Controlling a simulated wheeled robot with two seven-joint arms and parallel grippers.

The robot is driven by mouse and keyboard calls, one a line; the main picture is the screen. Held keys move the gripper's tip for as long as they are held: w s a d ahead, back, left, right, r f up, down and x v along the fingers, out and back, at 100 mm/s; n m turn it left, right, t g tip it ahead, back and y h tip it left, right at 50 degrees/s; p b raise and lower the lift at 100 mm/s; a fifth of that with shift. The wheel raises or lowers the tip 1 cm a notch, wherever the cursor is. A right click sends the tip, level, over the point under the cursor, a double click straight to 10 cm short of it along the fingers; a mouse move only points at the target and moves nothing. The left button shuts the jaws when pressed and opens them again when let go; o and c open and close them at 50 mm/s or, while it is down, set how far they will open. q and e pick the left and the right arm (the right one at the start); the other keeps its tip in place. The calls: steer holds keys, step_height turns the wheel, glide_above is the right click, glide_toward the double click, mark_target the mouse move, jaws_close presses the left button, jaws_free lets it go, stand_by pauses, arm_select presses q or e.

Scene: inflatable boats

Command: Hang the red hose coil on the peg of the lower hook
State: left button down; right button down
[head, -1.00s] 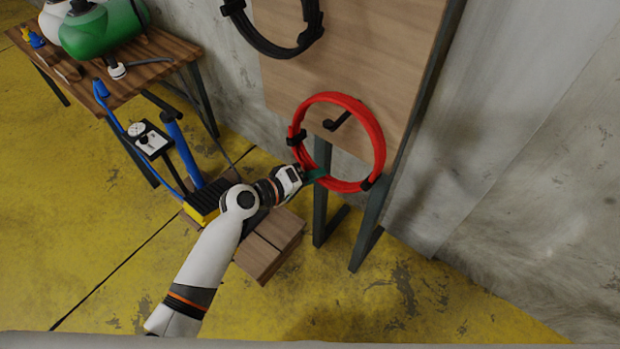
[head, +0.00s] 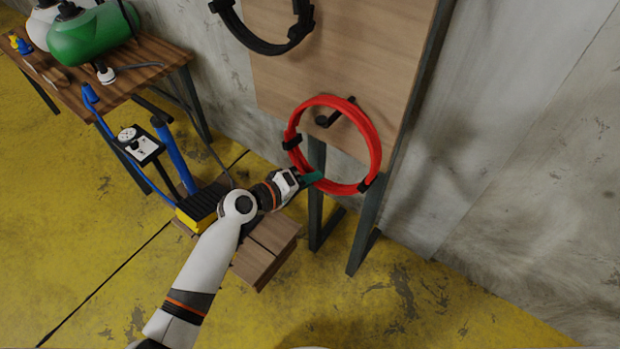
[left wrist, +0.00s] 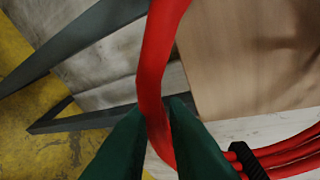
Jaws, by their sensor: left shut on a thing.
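The red hose coil (head: 374,140) is a ring with black ties, held upright in front of the lower part of the wooden board. My left gripper (head: 312,178) is shut on its lower left rim. The left wrist view shows the green fingers (left wrist: 158,125) around one red strand (left wrist: 152,75). The dark lower hook (head: 322,121) shows through the ring's opening, just below its top rim. I cannot tell whether its peg passes through the ring or stays behind it. My right gripper is out of view.
A black coil (head: 262,45) hangs higher on the wooden board (head: 385,75). The board's dark legs (head: 362,235) stand on the yellow floor. A wooden box (head: 262,258), a blue pump (head: 175,155) and a table (head: 150,72) with a green tank (head: 90,38) are left.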

arm_select(q)
steer(key=shift+s+f, duration=0.1)
steer(key=shift+f, duration=0.1)
steer(key=c, duration=1.3)
jaws_free()
steer(key=shift+c, duration=0.2)
